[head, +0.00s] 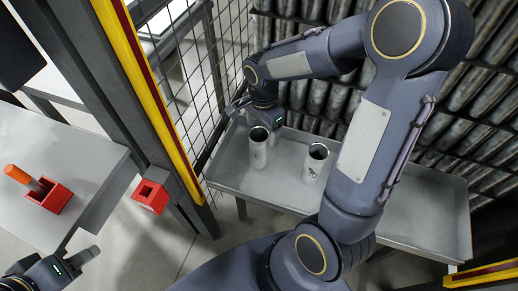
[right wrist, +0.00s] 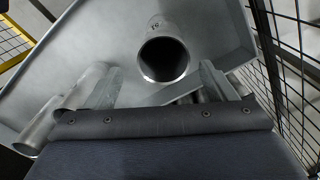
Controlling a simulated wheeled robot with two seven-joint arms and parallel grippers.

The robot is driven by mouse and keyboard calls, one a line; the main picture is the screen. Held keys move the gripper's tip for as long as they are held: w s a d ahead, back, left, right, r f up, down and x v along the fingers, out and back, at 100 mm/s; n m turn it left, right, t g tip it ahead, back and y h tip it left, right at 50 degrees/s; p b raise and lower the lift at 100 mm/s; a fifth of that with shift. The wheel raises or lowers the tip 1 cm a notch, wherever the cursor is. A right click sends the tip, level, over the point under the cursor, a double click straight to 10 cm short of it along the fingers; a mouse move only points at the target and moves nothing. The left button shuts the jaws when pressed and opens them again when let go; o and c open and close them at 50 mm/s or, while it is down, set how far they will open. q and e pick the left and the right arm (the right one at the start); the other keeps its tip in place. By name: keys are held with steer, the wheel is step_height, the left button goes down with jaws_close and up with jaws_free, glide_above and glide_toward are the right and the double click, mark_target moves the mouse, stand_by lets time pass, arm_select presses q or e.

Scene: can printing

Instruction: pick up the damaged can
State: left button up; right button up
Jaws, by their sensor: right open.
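Two pale, open-topped cans stand upright on the grey metal tray (head: 436,225) in the head view: a left can (head: 258,150) and a right can (head: 314,166). Both carry dark marks; I cannot tell which is damaged. My right gripper (head: 242,106) is at the tray's far left corner, behind the left can. In the right wrist view my right gripper (right wrist: 162,88) is open and empty, its fingers apart. One can (right wrist: 163,55) stands beyond the gap between them, its dark mouth facing the camera. My left gripper (head: 78,261) is at the lower left, away from the cans; its jaws are unclear.
A rack of metal cylinders (head: 485,95) lines the tray's back. A wire mesh fence (head: 185,75) and yellow post (head: 150,85) stand at the left. A table (head: 85,165) carries a red holder (head: 57,197) with an orange-handled item. The tray's right part is bare.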

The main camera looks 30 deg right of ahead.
mark_target(259, 150)
steer(key=f, duration=0.7)
steer(key=shift+w+a+f+b, duration=0.15)
steer(key=shift+a+f+b, duration=0.2)
steer(key=shift+a+b, duration=0.05)
steer(key=c, duration=1)
steer(key=shift+r, duration=0.15)
steer(key=shift+c, duration=0.2)
